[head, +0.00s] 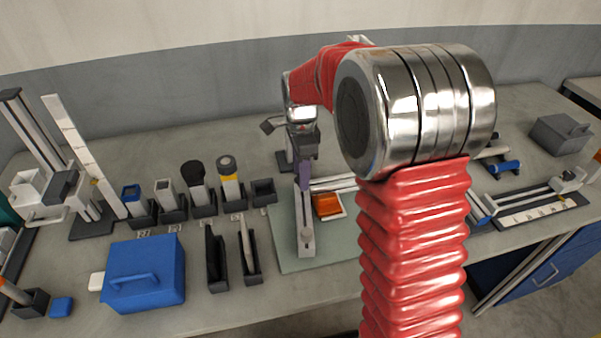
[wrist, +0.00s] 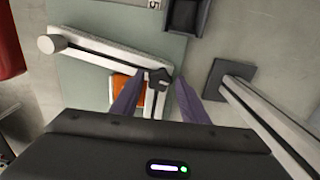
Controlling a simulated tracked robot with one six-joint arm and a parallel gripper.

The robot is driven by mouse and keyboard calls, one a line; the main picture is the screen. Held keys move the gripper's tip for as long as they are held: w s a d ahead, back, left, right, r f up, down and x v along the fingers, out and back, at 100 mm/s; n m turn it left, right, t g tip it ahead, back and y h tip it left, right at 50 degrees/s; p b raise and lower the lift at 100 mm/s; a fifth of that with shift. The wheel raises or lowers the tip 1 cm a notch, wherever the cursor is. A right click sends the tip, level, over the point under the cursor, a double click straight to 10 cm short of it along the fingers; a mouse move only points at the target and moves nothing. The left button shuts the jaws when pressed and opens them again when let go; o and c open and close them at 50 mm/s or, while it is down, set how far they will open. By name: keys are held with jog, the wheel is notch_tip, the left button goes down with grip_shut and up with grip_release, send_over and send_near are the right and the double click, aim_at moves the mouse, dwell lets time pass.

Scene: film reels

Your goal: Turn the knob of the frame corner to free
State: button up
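The pale frame (wrist: 105,48) lies on a green mat (wrist: 78,85), with an orange piece (wrist: 122,88) inside it. At one corner is a dark lobed knob (wrist: 158,77). My gripper (wrist: 160,80) is open, its two purple fingers on either side of the knob in the wrist view, with gaps visible; how deep they reach cannot be told. In the head view, my gripper (head: 304,176) points down over the far end of the frame (head: 306,225), near the orange piece (head: 327,205); the dark knob is hidden there.
A dark-footed post (wrist: 232,76) stands close right of my gripper in the wrist view. In the head view, a blue box (head: 145,272), dark holders (head: 217,258) and a row of upright tools (head: 198,190) stand left of the mat (head: 340,240). A slide rig (head: 530,205) lies right.

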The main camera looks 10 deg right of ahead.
jog(key=c, duration=0.7)
jog(key=shift+a, duration=0.15)
jog(key=shift+c, duration=0.6)
